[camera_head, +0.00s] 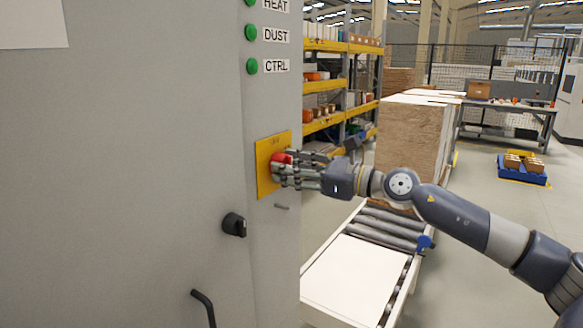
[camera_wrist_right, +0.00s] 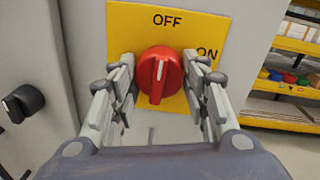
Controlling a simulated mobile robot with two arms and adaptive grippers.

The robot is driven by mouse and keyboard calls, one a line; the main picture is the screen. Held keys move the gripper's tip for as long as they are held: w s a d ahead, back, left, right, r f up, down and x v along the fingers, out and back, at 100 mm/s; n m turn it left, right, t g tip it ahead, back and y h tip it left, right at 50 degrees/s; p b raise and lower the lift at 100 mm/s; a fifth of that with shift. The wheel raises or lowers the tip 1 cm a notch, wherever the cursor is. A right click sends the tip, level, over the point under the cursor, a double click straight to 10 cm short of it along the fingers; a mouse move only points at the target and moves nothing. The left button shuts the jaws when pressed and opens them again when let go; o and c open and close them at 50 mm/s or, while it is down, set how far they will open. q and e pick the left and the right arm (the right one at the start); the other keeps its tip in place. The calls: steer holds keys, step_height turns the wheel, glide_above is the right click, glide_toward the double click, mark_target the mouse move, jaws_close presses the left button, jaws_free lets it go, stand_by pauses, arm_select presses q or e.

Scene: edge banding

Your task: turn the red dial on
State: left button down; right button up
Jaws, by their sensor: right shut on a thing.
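The red dial (camera_head: 281,159) sits on a yellow plate (camera_head: 263,168) on the grey cabinet. My left gripper is not in view.
A black knob (camera_head: 234,225) and a dark handle (camera_head: 204,308) are on the cabinet, below the plate. Green lights (camera_head: 251,33) labelled HEAT, DUST and CTRL are above. A roller conveyor with a white board (camera_head: 352,275) and stacked boards (camera_head: 412,140) stand to the right.

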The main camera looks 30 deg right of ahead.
steer(key=m, duration=0.4)
steer(key=shift+t, duration=0.3)
steer(key=m, duration=0.4)
steer(key=shift+m+p, duration=0.35)
steer(key=shift+m, duration=0.05)
steer(key=m, duration=0.5)
steer(key=shift+a+t+h+p, duration=0.1)
steer(key=shift+t+h+p, duration=0.2)
steer(key=shift+p, duration=0.05)
steer(key=shift+m+h+p, duration=0.3)
steer(key=shift+m, duration=2)
steer(key=o, duration=1.1)
steer(key=shift+f, duration=0.1)
steer(key=shift+w, duration=0.1)
